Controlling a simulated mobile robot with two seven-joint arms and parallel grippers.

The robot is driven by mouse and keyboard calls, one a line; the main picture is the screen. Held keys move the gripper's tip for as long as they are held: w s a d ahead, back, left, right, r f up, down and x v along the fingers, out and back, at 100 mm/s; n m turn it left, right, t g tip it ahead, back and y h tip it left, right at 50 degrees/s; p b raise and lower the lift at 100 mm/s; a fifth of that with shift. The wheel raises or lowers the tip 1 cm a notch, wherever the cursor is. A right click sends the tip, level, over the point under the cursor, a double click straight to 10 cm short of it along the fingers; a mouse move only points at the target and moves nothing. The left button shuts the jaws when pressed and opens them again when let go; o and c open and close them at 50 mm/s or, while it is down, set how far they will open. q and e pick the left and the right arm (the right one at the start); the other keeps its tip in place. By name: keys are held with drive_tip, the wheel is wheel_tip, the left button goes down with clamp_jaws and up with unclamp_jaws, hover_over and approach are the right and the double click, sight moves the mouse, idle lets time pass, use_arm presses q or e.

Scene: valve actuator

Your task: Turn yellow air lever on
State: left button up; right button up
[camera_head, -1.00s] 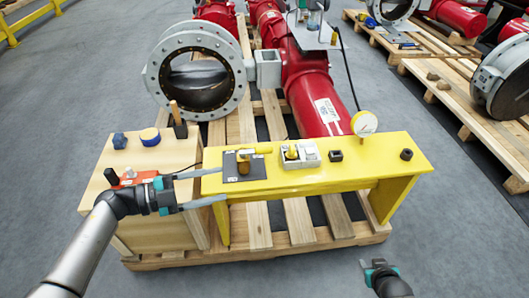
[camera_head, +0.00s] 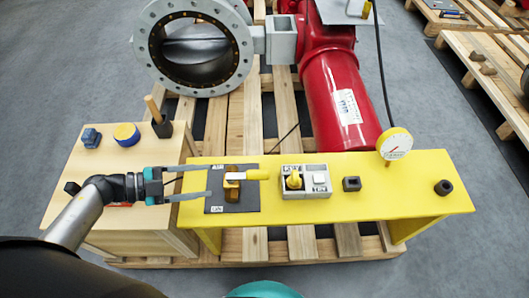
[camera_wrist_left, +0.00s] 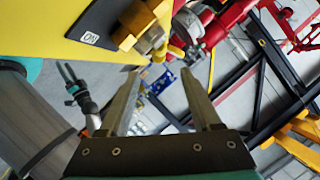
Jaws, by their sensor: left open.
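The yellow air lever (camera_head: 258,174) is a short handle on a brass valve (camera_head: 232,188), mounted on a dark plate on the yellow bench. The handle points right in the head view. My left gripper (camera_head: 209,182) is open and empty, its fingertips over the left edge of the plate, left of the valve. In the left wrist view, the open fingers (camera_wrist_left: 160,75) point toward the brass valve (camera_wrist_left: 140,25), with a gap between. The lever (camera_wrist_left: 177,50) shows there only in part. My right gripper (camera_wrist_left: 72,82) appears small at the left of that view; its opening is unclear.
A wooden box (camera_head: 85,215) stands left. A red pipe (camera_head: 340,90) and a round grey-flanged valve (camera_head: 195,45) lie behind.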

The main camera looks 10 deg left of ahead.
sight(258, 175)
use_arm(q)
drive_tip(key=b+x, duration=0.3)
drive_tip(key=x, duration=1.1)
drive_tip(key=shift+b, duration=0.3)
drive_tip(key=shift+w+d+f, duration=0.2)
drive_tip(key=shift+w+d, duration=0.1)
drive_tip(key=shift+d, duration=0.25)
use_arm(e)
drive_tip(key=w+a+r, duration=0.4)
drive_tip(key=w, duration=0.2)
drive_tip(key=shift+a+r, duration=0.15)
drive_tip(key=shift+a, duration=0.1)
use_arm(q)
clamp_jaws()
use_arm(e)
drive_tip(key=shift+s, duration=0.1)
